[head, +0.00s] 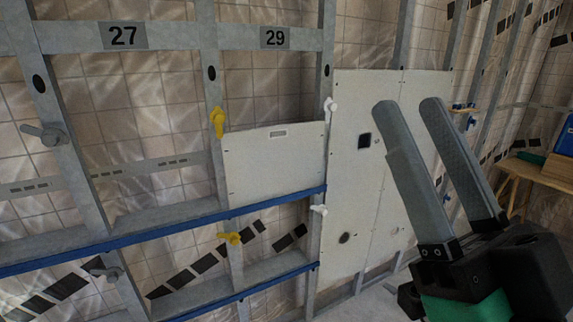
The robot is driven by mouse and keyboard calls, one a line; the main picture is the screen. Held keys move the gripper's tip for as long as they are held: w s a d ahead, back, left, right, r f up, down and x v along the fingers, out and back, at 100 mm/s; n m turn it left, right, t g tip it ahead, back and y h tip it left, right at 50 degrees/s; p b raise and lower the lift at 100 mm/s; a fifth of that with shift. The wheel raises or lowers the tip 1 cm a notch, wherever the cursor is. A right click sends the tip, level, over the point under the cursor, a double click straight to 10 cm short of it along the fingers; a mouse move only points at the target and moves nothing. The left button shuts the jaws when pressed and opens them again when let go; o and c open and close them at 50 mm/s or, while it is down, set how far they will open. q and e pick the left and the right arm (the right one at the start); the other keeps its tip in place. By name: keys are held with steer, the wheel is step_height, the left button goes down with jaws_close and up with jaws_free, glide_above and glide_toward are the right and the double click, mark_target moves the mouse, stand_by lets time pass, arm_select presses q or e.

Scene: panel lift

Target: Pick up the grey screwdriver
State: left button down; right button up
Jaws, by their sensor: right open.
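I cannot make out a grey screwdriver in the head view. My right gripper (411,106) comes in from the lower right with its two long grey fingers pointing up. The fingers are apart, with nothing between them. They stand in front of the tall white wall panel (362,205) and hide part of it. My left gripper is not in view.
A smaller white panel (272,170) sits in the metal stud frame above a blue rail (160,229). Yellow latches (218,121), white latches (330,106) and a grey latch (43,134) are on the studs. A wooden table (530,172) stands at the far right.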

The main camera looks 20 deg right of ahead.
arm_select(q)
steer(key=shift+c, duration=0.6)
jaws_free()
